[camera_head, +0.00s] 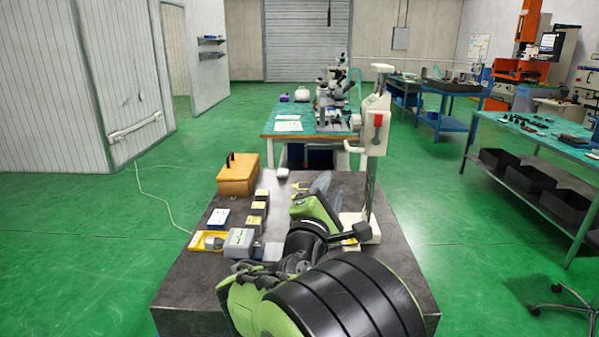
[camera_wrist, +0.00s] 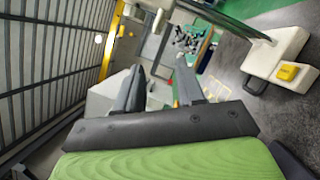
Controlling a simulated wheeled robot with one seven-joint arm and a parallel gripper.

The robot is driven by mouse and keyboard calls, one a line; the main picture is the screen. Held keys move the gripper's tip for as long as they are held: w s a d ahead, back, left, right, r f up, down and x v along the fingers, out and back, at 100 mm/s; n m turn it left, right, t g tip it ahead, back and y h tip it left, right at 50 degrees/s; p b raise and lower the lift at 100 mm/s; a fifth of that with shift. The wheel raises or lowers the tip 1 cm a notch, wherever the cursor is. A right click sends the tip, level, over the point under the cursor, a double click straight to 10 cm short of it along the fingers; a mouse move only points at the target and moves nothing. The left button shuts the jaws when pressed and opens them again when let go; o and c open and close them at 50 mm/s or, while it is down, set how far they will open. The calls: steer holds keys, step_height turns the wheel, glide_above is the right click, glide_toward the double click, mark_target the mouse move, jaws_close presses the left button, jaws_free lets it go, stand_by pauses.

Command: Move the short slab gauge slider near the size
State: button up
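A white column gauge with a red-marked head (camera_head: 376,133) stands upright at the right of the dark slab (camera_head: 190,295). Its white base (camera_head: 372,232) rests on the slab, partly behind my arm. The base, with a yellow patch, also shows at the right of the wrist view (camera_wrist: 300,45). I cannot make out a separate short gauge or read any size. My gripper (camera_wrist: 160,84) is open, with a gap between its two dark fingers and nothing seen held. It is over the slab, left of the column. My arm hides part of the slab.
An orange case (camera_head: 237,177), small boxes and a grey box (camera_head: 240,243) line the slab's left side. A yellow tray (camera_head: 197,242) lies at its left edge. A green-topped bench (camera_head: 285,112) with microscopes stands behind.

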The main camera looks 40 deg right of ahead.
mark_target(364, 121)
steer(key=p+x, duration=0.2)
steer(key=x, duration=0.6)
steer(key=p+x, duration=0.2)
steer(key=x, duration=0.6)
steer(key=shift+a+r, duration=0.1)
steer(key=shift+r, duration=0.1)
jaws_close()
